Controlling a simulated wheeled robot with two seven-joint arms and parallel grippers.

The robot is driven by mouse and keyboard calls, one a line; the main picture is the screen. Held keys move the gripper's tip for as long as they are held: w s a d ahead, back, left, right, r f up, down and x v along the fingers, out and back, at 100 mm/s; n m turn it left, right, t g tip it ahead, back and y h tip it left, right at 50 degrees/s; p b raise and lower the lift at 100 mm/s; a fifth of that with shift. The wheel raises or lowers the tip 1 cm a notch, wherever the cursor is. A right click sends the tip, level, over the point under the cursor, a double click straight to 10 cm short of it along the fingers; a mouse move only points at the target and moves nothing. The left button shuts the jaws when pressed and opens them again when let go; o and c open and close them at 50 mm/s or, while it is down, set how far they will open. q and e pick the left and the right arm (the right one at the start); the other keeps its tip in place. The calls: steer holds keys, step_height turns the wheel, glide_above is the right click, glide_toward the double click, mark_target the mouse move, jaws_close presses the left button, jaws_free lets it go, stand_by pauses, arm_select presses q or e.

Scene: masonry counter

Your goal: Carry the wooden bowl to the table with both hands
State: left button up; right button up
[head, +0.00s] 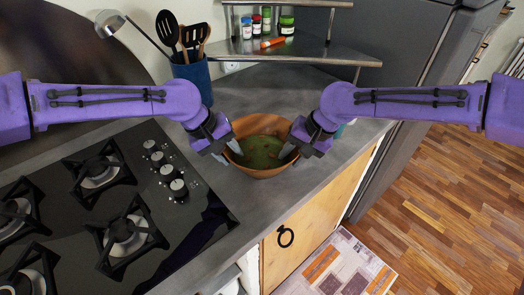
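The wooden bowl (262,172) stands upright on the grey counter at the centre of the head view, with something green inside it. My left gripper (229,149) is at the bowl's left rim, and my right gripper (293,152) is at its right rim. A light fingertip of each shows over the inside edge of the bowl. The outer fingers are partly hidden, so I cannot tell whether either gripper is closed on the rim. The table is not in view.
A black gas hob (120,215) lies left of the bowl. A blue utensil holder (192,76) and a metal corner shelf (290,48) with jars stand behind. A dark fridge (412,90) is at right. Wooden floor (450,205) and a patterned rug (340,268) lie front right.

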arm_select(q)
steer(key=shift+s+r, duration=0.1)
jaws_close()
arm_select(e)
steer(key=shift+s, duration=0.1)
jaws_close()
steer(key=shift+r, duration=0.15)
